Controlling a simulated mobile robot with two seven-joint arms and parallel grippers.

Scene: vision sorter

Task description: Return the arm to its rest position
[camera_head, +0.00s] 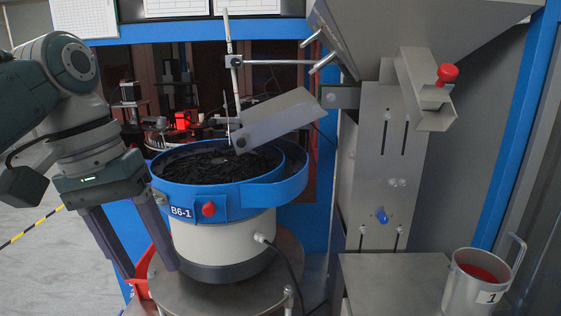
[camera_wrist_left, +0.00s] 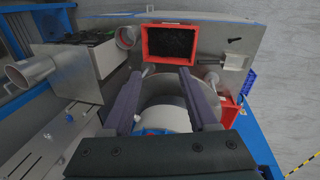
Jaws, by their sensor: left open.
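My left arm comes in from the left in the head view, its gripper (camera_head: 150,270) pointing down. Its two fingers are apart with nothing seen between them, in front of the left side of the blue-rimmed bowl feeder (camera_head: 240,205) marked B6-1. The bowl holds many small black parts. In the left wrist view, the open fingers (camera_wrist_left: 159,73) reach forward over a pale round body, with a red box (camera_wrist_left: 146,42) of dark contents beyond the tips. I cannot tell whether the fingers touch anything. My right gripper is in neither view.
A metal mug (camera_head: 475,285) with red contents, labelled 1, stands at the lower right by a metal ledge (camera_head: 392,280). A metal hopper (camera_head: 420,35) and chute rise at the right. A tilted metal plate (camera_head: 280,117) hangs over the bowl. Open floor (camera_head: 40,270) shows at the left.

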